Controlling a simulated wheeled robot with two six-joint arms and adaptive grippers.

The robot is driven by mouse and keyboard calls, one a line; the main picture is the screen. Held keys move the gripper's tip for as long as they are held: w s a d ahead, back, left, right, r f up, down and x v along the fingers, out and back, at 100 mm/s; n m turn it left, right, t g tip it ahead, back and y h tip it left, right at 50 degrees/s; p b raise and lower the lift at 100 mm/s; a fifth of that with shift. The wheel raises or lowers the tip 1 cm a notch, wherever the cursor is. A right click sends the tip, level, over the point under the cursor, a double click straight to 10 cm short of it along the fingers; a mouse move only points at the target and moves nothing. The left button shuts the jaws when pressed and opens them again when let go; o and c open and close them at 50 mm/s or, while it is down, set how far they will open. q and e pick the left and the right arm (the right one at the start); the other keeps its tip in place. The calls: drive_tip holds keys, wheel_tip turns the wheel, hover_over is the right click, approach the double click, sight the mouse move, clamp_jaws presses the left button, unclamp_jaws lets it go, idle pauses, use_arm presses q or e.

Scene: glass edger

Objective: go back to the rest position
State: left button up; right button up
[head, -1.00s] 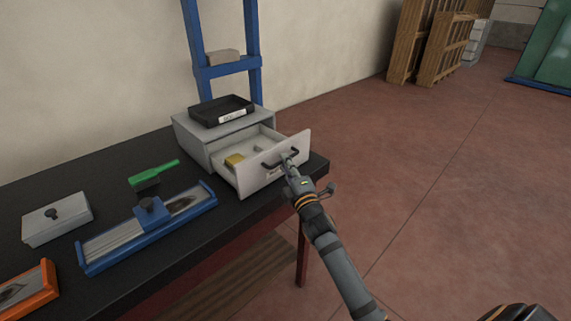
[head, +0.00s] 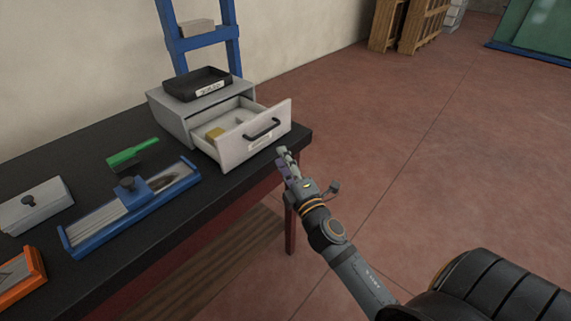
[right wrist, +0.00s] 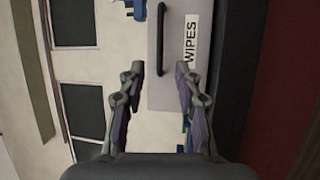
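My right gripper (head: 287,160) is in front of the open drawer, below and clear of its handle, over the floor just off the table's edge. In the right wrist view its two fingers (right wrist: 160,80) are spread apart with nothing between them. The drawer (head: 240,147) of the grey cabinet is pulled out, with a yellow block (head: 215,133) inside. Its dark handle (head: 262,129) is free; it also shows in the right wrist view (right wrist: 160,40), beside a label reading WIPES (right wrist: 191,38). My left gripper is not in view.
The black table (head: 100,155) holds a blue fixture (head: 130,205), a green brush (head: 132,152), a grey box (head: 38,205) and an orange frame (head: 22,272). A black tray (head: 197,84) sits on the cabinet. The floor to the right is open.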

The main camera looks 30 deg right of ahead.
drive_tip(key=shift+s+f, duration=0.1)
drive_tip(key=shift+s, duration=0.55)
drive_tip(key=s+d+f+m+g, duration=0.2)
drive_tip(key=f+m+g, duration=0.1)
drive_tip(key=f, duration=0.9)
drive_tip(key=s+d+f+m+g+h, duration=0.1)
drive_tip(key=s+f+m+g, duration=0.15)
drive_tip(key=f, duration=1.05)
drive_tip(key=s+d+f+m+g, duration=0.2)
drive_tip(key=f+g, duration=0.2)
drive_tip(key=f, duration=0.8)
drive_tip(key=s+f+m+g+p, duration=0.1)
drive_tip(key=s+f+m+g, duration=0.4)
drive_tip(key=s+f, duration=1.05)
drive_tip(key=s+a+f+m+g, duration=0.1)
drive_tip(key=s+f, duration=0.3)
drive_tip(key=s, duration=0.5)
drive_tip(key=s+a+f+m+g+y, duration=0.1)
drive_tip(key=s+f+m+g, duration=0.2)
drive_tip(key=s, duration=0.6)
drive_tip(key=shift+s+a+f, duration=0.15)
drive_tip(key=shift+a+f, duration=0.05)
drive_tip(key=shift+f, duration=0.5)
